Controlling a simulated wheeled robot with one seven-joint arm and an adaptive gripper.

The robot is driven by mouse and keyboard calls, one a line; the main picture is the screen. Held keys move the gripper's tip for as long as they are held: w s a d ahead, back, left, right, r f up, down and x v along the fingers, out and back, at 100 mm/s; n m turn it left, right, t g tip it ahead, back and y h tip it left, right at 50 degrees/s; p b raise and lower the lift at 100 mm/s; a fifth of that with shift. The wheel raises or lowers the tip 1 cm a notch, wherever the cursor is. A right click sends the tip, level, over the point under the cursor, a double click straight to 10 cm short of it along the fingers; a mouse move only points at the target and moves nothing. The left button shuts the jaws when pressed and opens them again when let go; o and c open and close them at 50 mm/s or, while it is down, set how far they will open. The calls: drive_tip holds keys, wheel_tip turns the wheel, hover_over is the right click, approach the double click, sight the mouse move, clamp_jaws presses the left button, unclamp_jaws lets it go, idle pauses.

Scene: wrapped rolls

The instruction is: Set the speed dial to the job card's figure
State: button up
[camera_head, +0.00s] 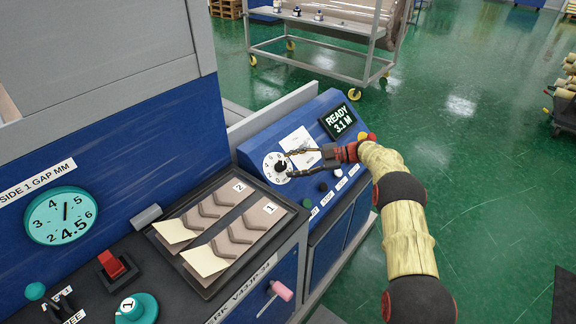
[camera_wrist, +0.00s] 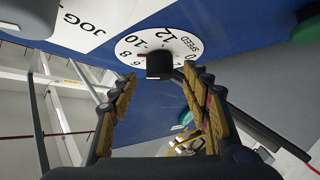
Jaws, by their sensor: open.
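The speed dial (camera_head: 270,164) is a white round plate on the sloped blue console, with a black knob at its centre. In the wrist view, the dial (camera_wrist: 130,45) shows figures including 8, 10 and 12, and the word SPEED. A thin reddish mark left of the black knob (camera_wrist: 159,66) lies near the 8. My gripper (camera_head: 289,163) is open at the dial; in the wrist view its fingers (camera_wrist: 158,77) are spread to either side of the knob, with clear gaps. A white card (camera_head: 299,141) lies on the console behind my gripper; its writing is too small to read.
A display (camera_head: 339,121) reads READY 3.1 M. Push buttons (camera_head: 323,187) sit below my gripper on the console. A tray (camera_head: 294,213) with numbered brown pieces stands left of the console.

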drive_tip(key=v, duration=1)
